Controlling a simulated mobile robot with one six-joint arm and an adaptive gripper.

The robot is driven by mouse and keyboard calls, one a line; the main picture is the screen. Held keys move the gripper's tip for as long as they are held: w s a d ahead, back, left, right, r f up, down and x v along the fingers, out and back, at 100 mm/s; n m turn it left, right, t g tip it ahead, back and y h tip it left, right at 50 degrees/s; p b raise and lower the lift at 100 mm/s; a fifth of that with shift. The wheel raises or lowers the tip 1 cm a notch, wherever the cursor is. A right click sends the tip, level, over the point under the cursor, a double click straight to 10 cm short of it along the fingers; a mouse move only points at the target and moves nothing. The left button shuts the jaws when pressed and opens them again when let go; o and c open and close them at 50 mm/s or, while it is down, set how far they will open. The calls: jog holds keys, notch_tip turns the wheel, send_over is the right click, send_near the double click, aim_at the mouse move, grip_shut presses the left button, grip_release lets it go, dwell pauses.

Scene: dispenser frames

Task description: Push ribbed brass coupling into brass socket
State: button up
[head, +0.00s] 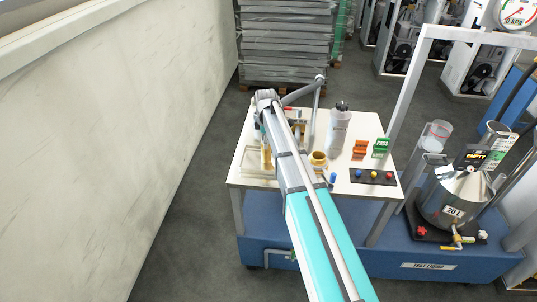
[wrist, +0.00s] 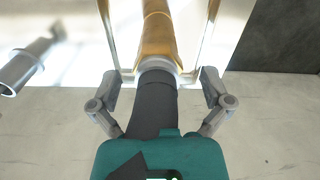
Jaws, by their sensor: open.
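In the wrist view, a long brass-coloured body (wrist: 158,32) runs up from between my fingers to the top edge. Its near end has a pale grey collar (wrist: 158,66), followed by a dark grey hose-like length (wrist: 152,105). I cannot tell where the ribbed coupling ends and the socket begins, or whether they touch. My gripper (wrist: 160,78) is open, one finger on each side of the collar, with visible gaps. In the head view, a brass part (head: 266,157) shows left of my arm on the table; my arm hides most of that area.
Pale rails (wrist: 208,35) flank the brass body in the wrist view. On the white table (head: 353,128) are a brass cup (head: 318,158), a grey bottle (head: 338,130), orange and green blocks (head: 381,147), and a dark button panel (head: 372,177). A wall (head: 90,130) stands left.

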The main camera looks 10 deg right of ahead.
jog(key=shift+f, duration=0.4)
dwell(0.3)
grip_shut()
jog(key=shift+r, duration=0.15)
dwell(0.4)
notch_tip(320, 180, up, 3)
jog(key=p, duration=0.2)
jog(key=shift+f+p, duration=0.2)
jog(key=shift+p, duration=0.1)
jog(key=s+r+p, duration=1)
jog(key=s, duration=0.4)
jog(key=shift+a, duration=0.3)
